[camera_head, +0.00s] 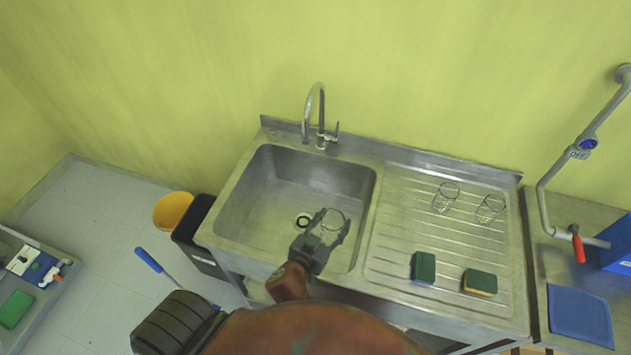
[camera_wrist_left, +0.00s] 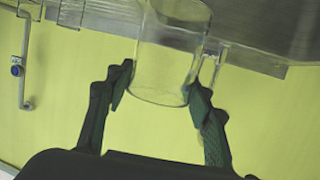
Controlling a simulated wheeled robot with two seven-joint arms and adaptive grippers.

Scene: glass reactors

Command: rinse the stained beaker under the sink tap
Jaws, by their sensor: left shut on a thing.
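My left gripper (camera_head: 332,226) is over the sink basin (camera_head: 268,205), shut on a clear glass beaker (camera_head: 333,214). In the left wrist view the beaker (camera_wrist_left: 168,62) is between the two fingers of the gripper (camera_wrist_left: 160,92). I cannot make out a stain clearly. The sink tap (camera_head: 312,112) rises behind the basin, with its lever (camera_head: 336,129) at the right. The beaker is in front of the tap, apart from it. No water stream is visible. My right gripper is not in view.
On the ridged drainboard (camera_head: 405,232) stand two clear glasses (camera_head: 445,197) (camera_head: 489,208) and lie two green sponges (camera_head: 424,267) (camera_head: 480,282). A pipe with a red-handled valve (camera_head: 577,244) is at the right. A yellow bucket (camera_head: 172,211) and a black bin (camera_head: 196,240) stand left of the sink.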

